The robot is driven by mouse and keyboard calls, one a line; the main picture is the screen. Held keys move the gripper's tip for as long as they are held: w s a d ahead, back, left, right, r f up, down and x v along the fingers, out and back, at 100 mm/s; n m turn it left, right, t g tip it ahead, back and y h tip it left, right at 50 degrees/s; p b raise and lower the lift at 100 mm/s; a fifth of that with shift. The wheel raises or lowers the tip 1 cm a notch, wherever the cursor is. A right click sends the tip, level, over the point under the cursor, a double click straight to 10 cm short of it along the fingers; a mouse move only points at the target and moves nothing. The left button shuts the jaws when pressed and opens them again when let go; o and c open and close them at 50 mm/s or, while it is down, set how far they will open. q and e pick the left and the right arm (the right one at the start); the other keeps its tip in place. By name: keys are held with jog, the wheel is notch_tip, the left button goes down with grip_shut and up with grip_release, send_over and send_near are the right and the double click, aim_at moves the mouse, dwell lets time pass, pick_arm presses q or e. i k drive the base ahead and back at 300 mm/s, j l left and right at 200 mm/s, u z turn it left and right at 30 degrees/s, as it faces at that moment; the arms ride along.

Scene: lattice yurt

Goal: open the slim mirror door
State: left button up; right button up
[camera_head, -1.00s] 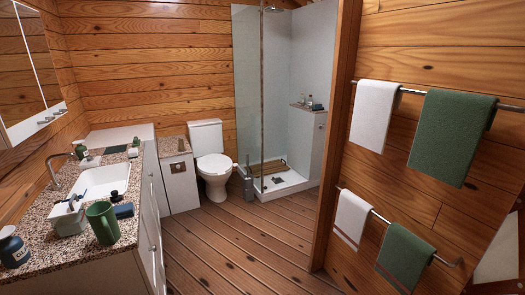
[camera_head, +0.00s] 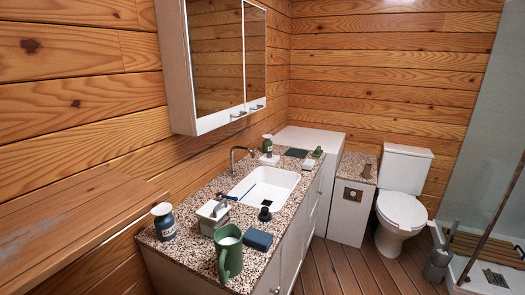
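The slim mirror door (camera_head: 255,52) is the narrower, right-hand door of the white mirror cabinet on the wooden wall. It looks shut, flush beside the wider mirror door (camera_head: 214,60). A small handle (camera_head: 257,107) sits at its lower edge, and another handle (camera_head: 238,114) sits under the wide door. Both mirrors reflect wooden planks. Neither of my grippers shows in the head view.
Below the cabinet is a speckled counter (camera_head: 196,205) with a white sink (camera_head: 266,185), a faucet (camera_head: 236,158), a green mug (camera_head: 229,252) and a blue jar (camera_head: 163,221). A wooden ledge (camera_head: 70,215) juts out at left. A toilet (camera_head: 402,195) stands right; plank floor (camera_head: 345,270) is open in front.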

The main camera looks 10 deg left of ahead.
aim_at(254, 16)
jog(key=i+l+u, duration=0.35)
jog(key=i+u, duration=0.1)
jog(key=u, duration=0.25)
jog(key=l+u, duration=0.1)
jog(key=u, duration=0.2)
jog(key=i+l+u, duration=0.1)
jog(key=u, duration=0.25)
jog(key=i+l+u, duration=0.1)
jog(key=l+u, duration=0.25)
jog(key=l, duration=0.4)
jog(key=l+u, duration=0.35)
jog(key=l, duration=0.45)
jog(key=l+u, duration=0.35)
jog(key=l, duration=0.4)
jog(key=k, duration=0.05)
